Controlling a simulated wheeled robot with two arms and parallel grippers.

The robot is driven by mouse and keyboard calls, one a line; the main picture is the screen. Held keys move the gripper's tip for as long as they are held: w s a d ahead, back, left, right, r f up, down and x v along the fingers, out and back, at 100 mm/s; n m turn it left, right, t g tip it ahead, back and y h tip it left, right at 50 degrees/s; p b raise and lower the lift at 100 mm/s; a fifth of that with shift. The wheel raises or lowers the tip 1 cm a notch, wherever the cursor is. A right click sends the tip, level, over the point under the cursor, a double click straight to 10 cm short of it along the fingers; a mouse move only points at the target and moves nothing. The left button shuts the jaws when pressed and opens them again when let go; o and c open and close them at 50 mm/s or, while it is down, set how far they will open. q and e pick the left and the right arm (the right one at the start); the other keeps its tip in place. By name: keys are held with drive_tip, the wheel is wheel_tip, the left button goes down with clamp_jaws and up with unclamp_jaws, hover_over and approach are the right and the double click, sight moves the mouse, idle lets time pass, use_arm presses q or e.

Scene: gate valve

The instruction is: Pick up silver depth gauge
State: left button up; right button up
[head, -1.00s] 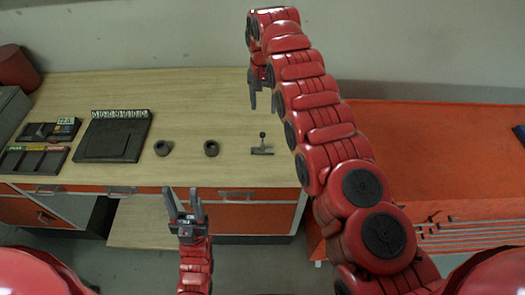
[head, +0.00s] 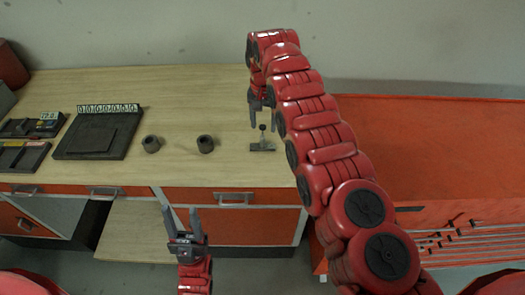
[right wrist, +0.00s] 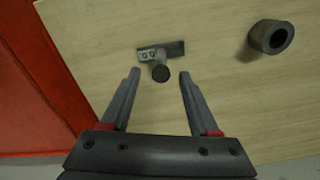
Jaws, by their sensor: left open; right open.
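The silver depth gauge (head: 263,145) stands on the wooden table near its front right edge, with a flat base and an upright stem topped by a dark knob. In the right wrist view the gauge (right wrist: 160,52) lies just ahead of the fingertips, its dark knob toward me. My right gripper (head: 262,115) is open and empty above the gauge; it also shows in the right wrist view (right wrist: 160,75), with the gauge roughly centred ahead of the gap. My left gripper (head: 182,220) is open and empty in front of the table's drawers, below the tabletop.
Two dark rings (head: 151,144) (head: 205,144) stand left of the gauge; one shows in the right wrist view (right wrist: 271,37). A dark board (head: 98,135) and trays (head: 22,156) lie further left. An orange cabinet (head: 430,150) adjoins the table's right side.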

sight(263, 143)
drive_tip(key=shift+s+f+p, duration=0.2)
drive_tip(key=shift+f+p, duration=0.2)
drive_tip(key=shift+p, duration=0.2)
wheel_tip(263, 143, down, 4)
drive_tip(key=shift+s+a+r+p, duration=0.15)
drive_tip(key=shift+r+p, duration=0.1)
drive_tip(key=shift+p, duration=0.6)
drive_tip(key=shift+f, duration=0.25)
clamp_jaws()
